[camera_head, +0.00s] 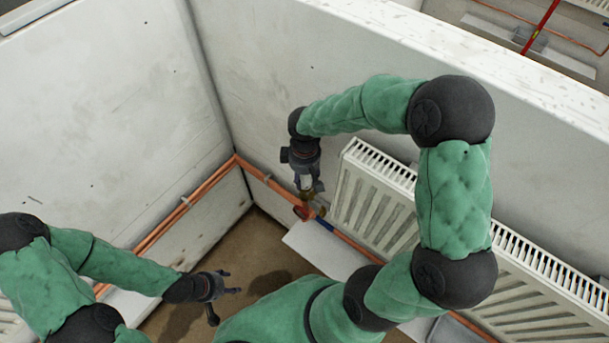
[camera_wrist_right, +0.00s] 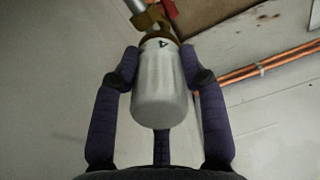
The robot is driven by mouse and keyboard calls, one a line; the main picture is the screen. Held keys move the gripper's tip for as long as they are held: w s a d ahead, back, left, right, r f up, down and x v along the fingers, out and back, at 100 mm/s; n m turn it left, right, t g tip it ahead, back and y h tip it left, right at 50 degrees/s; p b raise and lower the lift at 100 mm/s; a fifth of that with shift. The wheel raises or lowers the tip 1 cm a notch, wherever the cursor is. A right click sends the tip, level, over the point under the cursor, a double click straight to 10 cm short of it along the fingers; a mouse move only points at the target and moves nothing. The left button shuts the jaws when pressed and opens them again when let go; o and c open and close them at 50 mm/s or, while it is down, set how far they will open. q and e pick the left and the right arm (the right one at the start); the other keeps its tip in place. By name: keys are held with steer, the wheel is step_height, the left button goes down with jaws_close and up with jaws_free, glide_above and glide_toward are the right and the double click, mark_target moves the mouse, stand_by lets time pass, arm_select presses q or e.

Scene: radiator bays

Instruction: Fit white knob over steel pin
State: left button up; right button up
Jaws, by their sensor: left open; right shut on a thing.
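The white knob (camera_wrist_right: 159,88) is held between the fingers of my right gripper (camera_wrist_right: 161,78) in the right wrist view. A dark mark shows near its far end. That end meets a brass valve fitting (camera_wrist_right: 150,20), and I cannot tell whether it touches or is seated. The steel pin is not visible; the knob may hide it. In the head view my right gripper (camera_head: 309,187) points down at the brass and red valve (camera_head: 305,210) beside the radiator; the knob is hidden there. My left gripper (camera_head: 226,293) is open and empty, low at the left, away from the valve.
A white ribbed radiator (camera_head: 372,205) stands against the wall right of the valve. Copper pipes (camera_head: 205,188) run along the walls into the corner. A white board (camera_head: 325,250) lies below the valve. Brown floor (camera_head: 245,255) is open between my arms.

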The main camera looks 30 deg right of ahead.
steer(key=shift+f, duration=0.35)
stand_by(0.6)
steer(key=o, duration=1.8)
steer(key=shift+r+p, duration=3.25)
steer(key=shift+r, duration=1.15)
